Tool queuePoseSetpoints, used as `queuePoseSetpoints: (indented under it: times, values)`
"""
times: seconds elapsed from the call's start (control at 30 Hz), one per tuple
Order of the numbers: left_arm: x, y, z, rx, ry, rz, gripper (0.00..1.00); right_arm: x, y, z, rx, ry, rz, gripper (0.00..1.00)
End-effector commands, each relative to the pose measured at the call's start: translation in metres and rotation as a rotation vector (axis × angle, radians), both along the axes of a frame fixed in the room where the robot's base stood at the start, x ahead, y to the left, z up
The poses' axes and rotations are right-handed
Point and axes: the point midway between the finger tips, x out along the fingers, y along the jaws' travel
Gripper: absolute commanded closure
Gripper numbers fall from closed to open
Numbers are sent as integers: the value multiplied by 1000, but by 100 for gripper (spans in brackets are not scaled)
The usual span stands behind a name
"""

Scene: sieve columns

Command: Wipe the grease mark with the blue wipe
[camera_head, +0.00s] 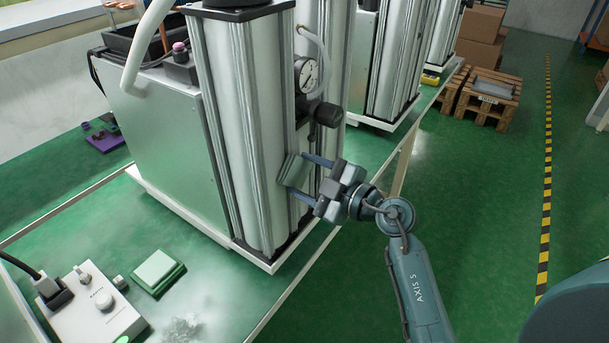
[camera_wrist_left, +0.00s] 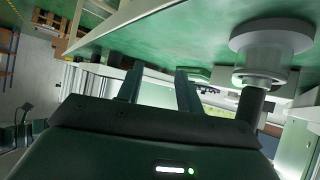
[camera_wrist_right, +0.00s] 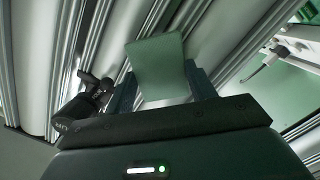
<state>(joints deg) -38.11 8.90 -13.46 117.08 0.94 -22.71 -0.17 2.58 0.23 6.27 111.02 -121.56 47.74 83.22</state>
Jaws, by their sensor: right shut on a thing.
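A flat grey-green square wipe (camera_head: 291,170) is held between the fingers of my right gripper (camera_head: 300,174). It stands flat against or just in front of the silver sieve column (camera_head: 240,130), low on its right side below the gauge; I cannot tell whether it touches. In the right wrist view the wipe (camera_wrist_right: 160,68) spans the gap between both fingers. I cannot make out a grease mark; the wipe and gripper cover part of the column. My left gripper (camera_wrist_left: 158,76) shows in the left wrist view with fingers apart and nothing between them.
A round gauge (camera_head: 307,75) and a black knob (camera_head: 327,114) stick out above my right gripper. A pale green block on a dark green base (camera_head: 158,272), a white control box (camera_head: 95,305) and crumpled clear material (camera_head: 183,328) are on the green table. Pallets (camera_head: 488,95) stand behind.

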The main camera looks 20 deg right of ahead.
Motion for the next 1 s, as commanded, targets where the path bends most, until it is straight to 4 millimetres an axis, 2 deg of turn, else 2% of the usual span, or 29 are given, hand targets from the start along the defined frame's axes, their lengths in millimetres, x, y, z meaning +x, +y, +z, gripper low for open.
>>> queuePoseSetpoints:
  times: [0.1, 0.27, 0.47, 0.7, 1.0]
  values:
    - [0, 0, 11, 1, -1, -1, 64, 1, 1, 3, 0, 2, 1, 63]
    - [0, 0, 12, 1, -1, -1, 64, -1, 5, 1, 1, 0, 1, 63]
    - [0, 0, 20, 1, -1, -1, 64, -12, 17, 2, 3, 2, 3, 63]
    - [0, 0, 18, 2, -2, -2, 64, -24, 32, 0, 1, 1, 1, 63]
    - [0, 0, 18, 2, -2, -2, 64, -25, 32, 0, 0, 0, 0, 63]
